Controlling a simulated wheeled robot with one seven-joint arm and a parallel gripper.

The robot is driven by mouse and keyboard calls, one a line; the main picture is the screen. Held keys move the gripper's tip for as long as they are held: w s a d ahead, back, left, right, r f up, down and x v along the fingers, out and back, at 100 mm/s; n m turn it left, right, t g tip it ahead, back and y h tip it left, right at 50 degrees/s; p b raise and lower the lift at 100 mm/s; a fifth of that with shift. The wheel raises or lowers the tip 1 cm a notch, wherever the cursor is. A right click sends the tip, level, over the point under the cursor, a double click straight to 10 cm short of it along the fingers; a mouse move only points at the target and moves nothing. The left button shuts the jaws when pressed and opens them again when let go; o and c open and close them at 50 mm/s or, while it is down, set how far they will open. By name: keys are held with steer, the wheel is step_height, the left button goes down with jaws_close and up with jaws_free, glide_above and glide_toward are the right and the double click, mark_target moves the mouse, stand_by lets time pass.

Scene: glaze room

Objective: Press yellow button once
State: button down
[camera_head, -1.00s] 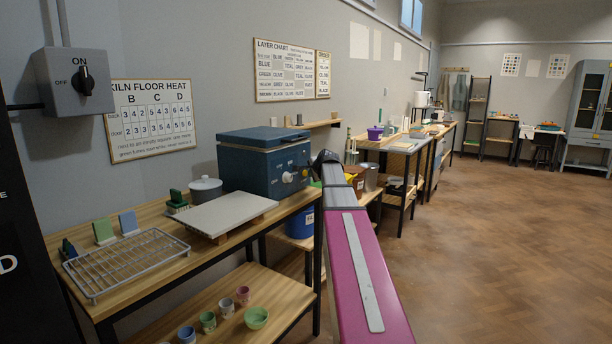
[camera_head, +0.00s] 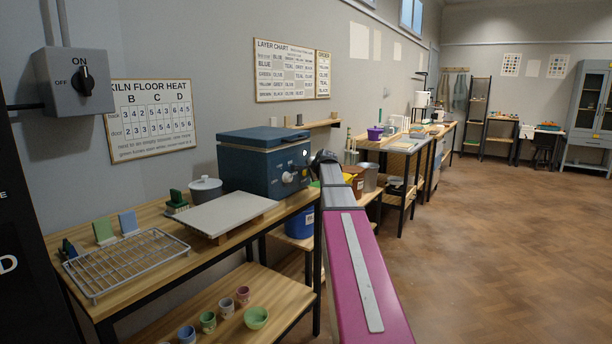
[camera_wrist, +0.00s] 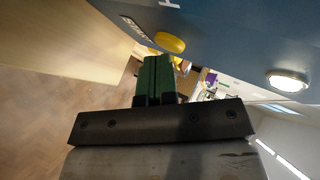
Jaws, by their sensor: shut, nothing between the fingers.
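The yellow button (camera_wrist: 170,42) is a rounded disc on the blue front panel (camera_wrist: 225,30) in the wrist view. My gripper (camera_wrist: 158,62) has dark green fingers, shut together and empty. Its tips are right beside the button's lower edge in that view; I cannot tell whether they touch it. In the head view the blue box-shaped kiln (camera_head: 250,171) stands on the wooden bench, and my arm reaches toward the right end of its front. The yellow button cannot be made out in the head view.
A round white button (camera_wrist: 287,80) sits on the same panel, to the right. In the head view, a pale slab (camera_head: 215,213), a wire rack (camera_head: 125,262) and a lidded grey pot (camera_head: 205,190) share the bench. Open floor (camera_head: 490,240) lies to the right.

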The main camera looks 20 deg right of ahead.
steer(key=shift+s, duration=0.1)
stand_by(0.3)
steer(key=shift+s+d, duration=0.5)
steer(key=shift+s, duration=0.1)
steer(key=shift+s+d, duration=0.1)
steer(key=shift+s+d, duration=0.75)
steer(key=shift+s, duration=0.2)
steer(key=shift+s+d, duration=0.7)
steer(key=shift+s, duration=0.2)
